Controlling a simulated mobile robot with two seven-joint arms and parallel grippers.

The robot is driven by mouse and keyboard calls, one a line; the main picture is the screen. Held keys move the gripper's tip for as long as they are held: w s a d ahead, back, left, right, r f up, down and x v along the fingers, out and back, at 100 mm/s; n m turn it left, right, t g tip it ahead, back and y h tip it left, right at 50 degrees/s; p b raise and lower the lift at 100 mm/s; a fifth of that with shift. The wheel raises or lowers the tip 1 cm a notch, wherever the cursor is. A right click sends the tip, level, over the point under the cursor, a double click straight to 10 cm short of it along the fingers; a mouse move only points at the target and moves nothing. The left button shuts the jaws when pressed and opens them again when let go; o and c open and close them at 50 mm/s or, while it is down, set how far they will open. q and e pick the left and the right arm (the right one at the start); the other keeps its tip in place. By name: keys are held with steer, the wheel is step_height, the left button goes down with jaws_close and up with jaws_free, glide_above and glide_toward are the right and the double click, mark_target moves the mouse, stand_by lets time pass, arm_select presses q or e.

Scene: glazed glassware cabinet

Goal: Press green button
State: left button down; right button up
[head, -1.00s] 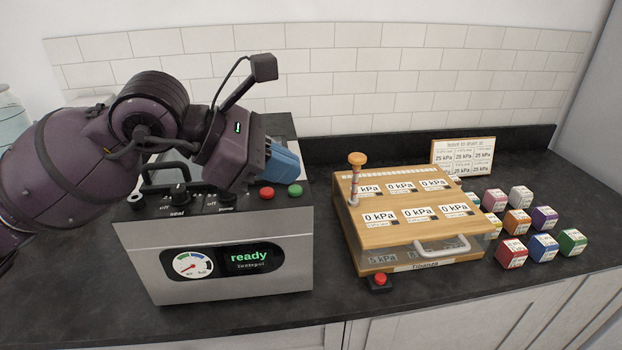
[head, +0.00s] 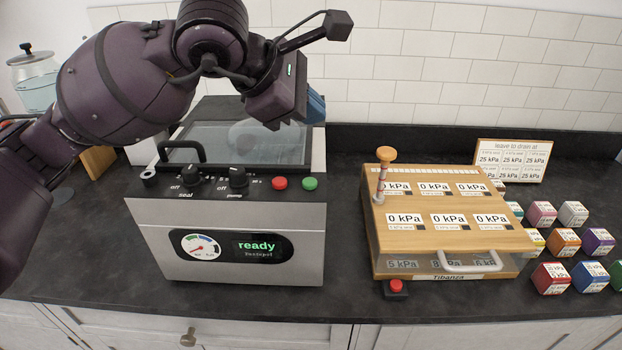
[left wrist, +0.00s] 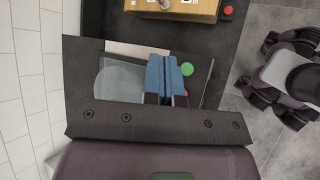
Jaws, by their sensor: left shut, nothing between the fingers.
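The green button (head: 310,184) is on the right end of the black control panel on top of the steel machine (head: 160,240). A red button (head: 280,183) sits just left of it. My left gripper (head: 316,106) is above and behind the panel, apart from the buttons, with its blue fingers shut and empty. In the left wrist view, the blue fingers (left wrist: 164,76) are closed together, and the green button (left wrist: 187,69) shows just to their right. My right gripper is in neither view.
The machine has a clear lid (head: 240,140), a lid handle, two knobs and a display (head: 257,245) reading "ready". To its right stand a wooden box (head: 440,215) with 0 kPa labels, a small red button (head: 396,288), and several coloured cubes (head: 551,278). A sign (head: 512,160) stands behind.

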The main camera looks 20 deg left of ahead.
arm_select(q)
steer(key=shift+f, duration=0.1)
steer(key=b, duration=0.3)
glide_above(310, 184)
step_height(310, 184, down, 7)
steer(key=shift+w+f, duration=0.1)
steer(key=shift+f+b, duration=0.55)
steer(key=shift+f, duration=0.15)
stand_by(0.3)
stand_by(0.4)
stand_by(0.4)
